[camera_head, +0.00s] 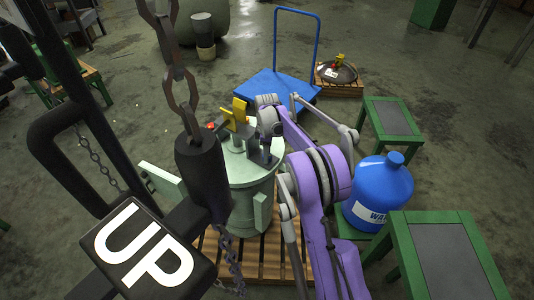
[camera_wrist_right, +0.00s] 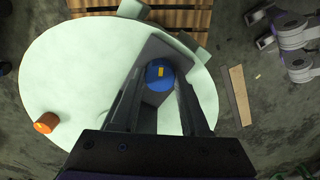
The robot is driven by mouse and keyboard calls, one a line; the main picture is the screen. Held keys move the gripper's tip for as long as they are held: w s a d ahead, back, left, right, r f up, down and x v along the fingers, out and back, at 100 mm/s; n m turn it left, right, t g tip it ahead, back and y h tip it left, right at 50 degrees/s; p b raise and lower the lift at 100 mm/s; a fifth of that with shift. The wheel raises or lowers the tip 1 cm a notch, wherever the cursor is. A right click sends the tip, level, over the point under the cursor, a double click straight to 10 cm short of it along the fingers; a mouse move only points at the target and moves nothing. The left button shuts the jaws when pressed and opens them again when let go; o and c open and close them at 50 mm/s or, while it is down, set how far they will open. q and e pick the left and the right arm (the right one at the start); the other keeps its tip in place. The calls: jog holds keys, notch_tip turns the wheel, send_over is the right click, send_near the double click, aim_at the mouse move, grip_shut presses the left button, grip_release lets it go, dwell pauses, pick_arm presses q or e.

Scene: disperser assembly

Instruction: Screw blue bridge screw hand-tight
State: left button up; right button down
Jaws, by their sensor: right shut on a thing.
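The blue bridge screw (camera_wrist_right: 160,72) shows from above in the right wrist view as a round blue head with a small yellow mark. My right gripper (camera_wrist_right: 160,90) has one finger on each side of the head and is shut on it. The screw sits over a grey bridge part (camera_wrist_right: 165,46) on the round pale-green top (camera_wrist_right: 75,70) of the disperser. In the head view my right gripper (camera_head: 262,152) is low over the pale-green vessel (camera_head: 250,205), beside a yellow part (camera_head: 238,112); the screw is hidden there. My left gripper is not in view.
An orange knob (camera_wrist_right: 46,122) stands on the vessel top. The vessel stands on a wooden pallet (camera_head: 262,252). A black hoist with an "UP" button (camera_head: 145,250) and chain blocks the left foreground. A blue water jug (camera_head: 378,192), green tables (camera_head: 448,255) and a blue cart (camera_head: 270,88) stand around.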

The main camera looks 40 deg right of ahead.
jog(key=m, duration=0.6)
jog(key=shift+b, duration=0.35)
jog(key=m, duration=0.5)
jog(key=shift+b, duration=0.3)
jog(key=m, duration=0.6)
jog(key=m+b, duration=0.1)
jog(key=m, duration=0.4)
jog(key=shift+m, duration=0.3)
jog(key=shift+c, duration=2)
grip_release()
jog(key=shift+r, duration=0.1)
